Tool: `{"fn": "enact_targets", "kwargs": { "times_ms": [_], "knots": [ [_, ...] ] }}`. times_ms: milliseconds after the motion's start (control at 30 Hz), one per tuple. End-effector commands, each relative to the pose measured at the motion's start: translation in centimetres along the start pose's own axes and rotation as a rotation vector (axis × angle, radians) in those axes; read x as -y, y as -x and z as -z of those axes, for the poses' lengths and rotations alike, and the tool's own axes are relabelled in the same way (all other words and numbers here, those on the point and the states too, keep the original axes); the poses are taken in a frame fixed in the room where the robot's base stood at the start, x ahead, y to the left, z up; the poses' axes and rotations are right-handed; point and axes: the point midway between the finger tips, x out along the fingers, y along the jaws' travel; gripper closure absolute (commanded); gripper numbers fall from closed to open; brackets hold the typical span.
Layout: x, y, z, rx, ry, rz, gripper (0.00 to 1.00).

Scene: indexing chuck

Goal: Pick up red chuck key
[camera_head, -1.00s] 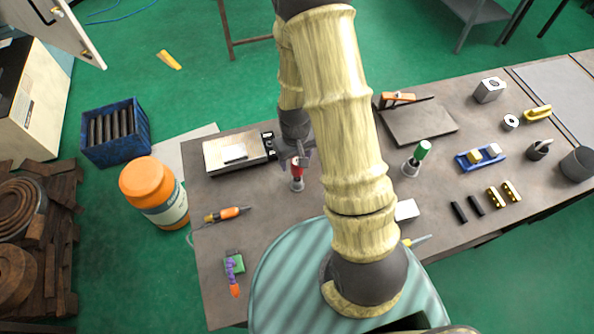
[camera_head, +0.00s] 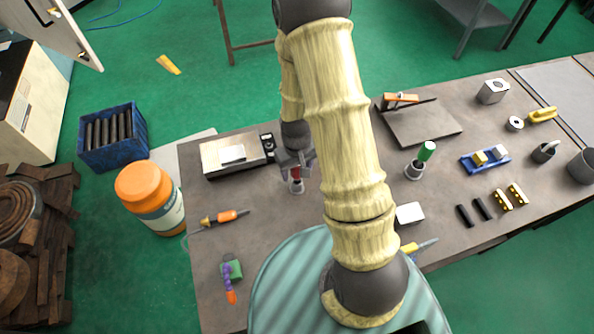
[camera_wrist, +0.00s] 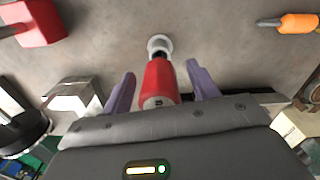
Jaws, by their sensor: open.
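The red chuck key (camera_wrist: 159,80) stands upright in a small round metal holder (camera_wrist: 160,43) on the bench. In the wrist view its red handle lies between the two purple fingers of my gripper (camera_wrist: 160,85). The fingers are open, with a gap on each side of the handle. In the head view my gripper (camera_head: 296,170) is around the red key (camera_head: 296,173), which is partly hidden by the fingers, and the holder (camera_head: 297,187) shows below.
A grey metal block unit (camera_head: 230,155) is close on the left. A green-handled tool (camera_head: 426,151) stands in a similar holder to the right. An orange-tipped tool (camera_head: 226,216) lies front left, with bare bench between.

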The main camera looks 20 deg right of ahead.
Motion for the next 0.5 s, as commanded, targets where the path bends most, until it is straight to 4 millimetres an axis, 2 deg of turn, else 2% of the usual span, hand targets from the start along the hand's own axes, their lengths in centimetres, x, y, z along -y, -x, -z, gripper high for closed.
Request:
{"fn": "enact_targets", "kwargs": {
  "times_ms": [367,500],
  "knots": [
    [-0.01,0.06,0.01,0.000,0.000,0.000,0.40],
    [-0.01,0.06,0.01,-0.001,0.000,0.000,0.68]
  ]
}}
